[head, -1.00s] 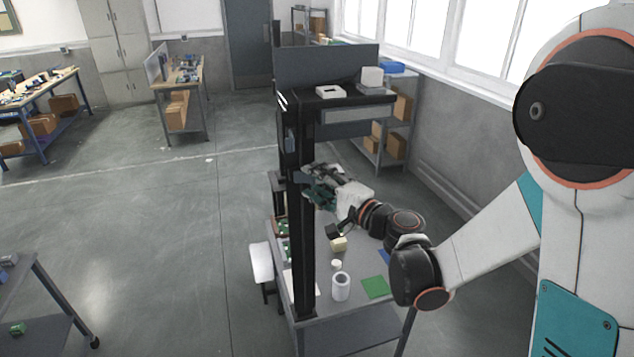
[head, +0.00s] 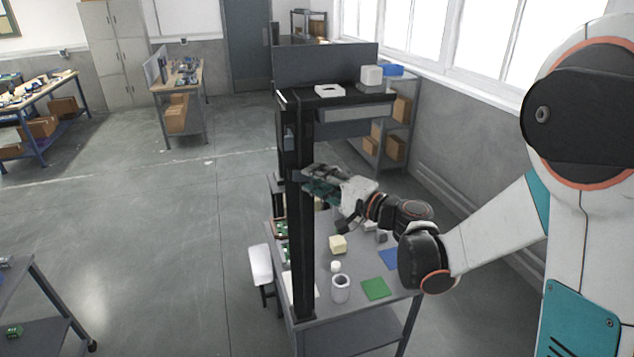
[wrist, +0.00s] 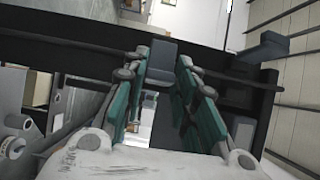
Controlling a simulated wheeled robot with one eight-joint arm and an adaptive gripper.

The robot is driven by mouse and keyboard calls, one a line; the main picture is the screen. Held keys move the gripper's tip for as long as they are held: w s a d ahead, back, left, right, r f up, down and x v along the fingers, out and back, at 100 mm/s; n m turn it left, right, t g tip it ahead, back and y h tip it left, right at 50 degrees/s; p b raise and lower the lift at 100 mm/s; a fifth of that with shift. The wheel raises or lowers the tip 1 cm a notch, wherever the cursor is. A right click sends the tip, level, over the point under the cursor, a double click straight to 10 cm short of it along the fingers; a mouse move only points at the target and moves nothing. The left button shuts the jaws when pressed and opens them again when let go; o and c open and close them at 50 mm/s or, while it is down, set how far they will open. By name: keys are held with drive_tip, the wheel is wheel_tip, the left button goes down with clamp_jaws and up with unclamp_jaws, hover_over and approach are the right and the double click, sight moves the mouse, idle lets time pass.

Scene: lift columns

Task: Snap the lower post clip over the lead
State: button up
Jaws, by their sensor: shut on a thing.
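The black post (head: 304,240) stands upright at the bench's edge and crosses the wrist view (wrist: 225,95) sideways. My gripper (head: 312,183) is at the post, about mid-height. In the wrist view my gripper's teal-padded fingers (wrist: 163,62) are closed about a grey block, which looks like the lower post clip (wrist: 162,60). A second grey clip (wrist: 265,48) sits on the post to the right, apart from the fingers. A dark cable-like line, perhaps the lead (wrist: 60,39), runs along the post. Whether it lies inside the held clip is hidden.
The bench below carries a white cup (head: 341,289), a yellowish block (head: 338,244), a green mat (head: 375,288) and a blue mat (head: 389,259). A shelf (head: 340,97) with a white box juts from the post top.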

drive_tip(key=o, duration=1.1)
drive_tip(key=v, duration=1.2)
drive_tip(key=shift+c, duration=0.4)
